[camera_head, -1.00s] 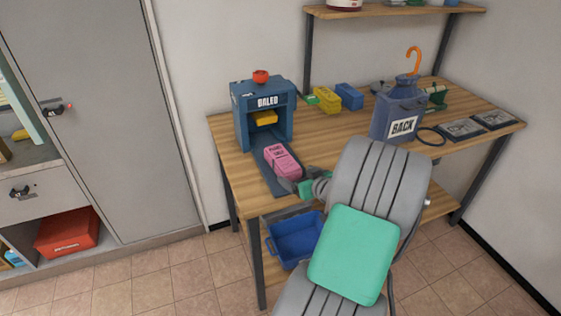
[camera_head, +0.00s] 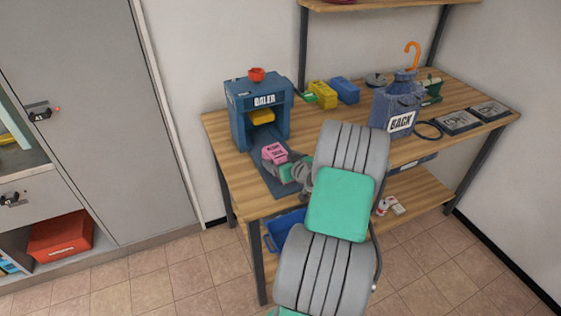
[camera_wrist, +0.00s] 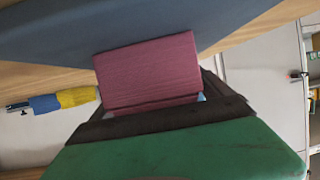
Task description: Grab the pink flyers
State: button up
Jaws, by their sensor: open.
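The pink flyers (camera_head: 273,153) form a bundle with dark print, lying on the blue tray of the baler (camera_head: 262,110). My gripper (camera_head: 291,173) is open at the bundle's near right end and hides part of it. In the wrist view the pink bundle (camera_wrist: 150,72) stands directly in front of the dark jaws (camera_wrist: 165,112), its near edge close to or between them. I cannot tell whether they touch it.
A blue container labelled BACK (camera_head: 397,105) stands beyond my arm. A blue bin (camera_head: 284,228) sits under the table. The table's front left edge is close below the tray.

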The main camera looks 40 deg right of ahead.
jog(key=shift+r, duration=0.1)
grip_shut()
dwell(0.9)
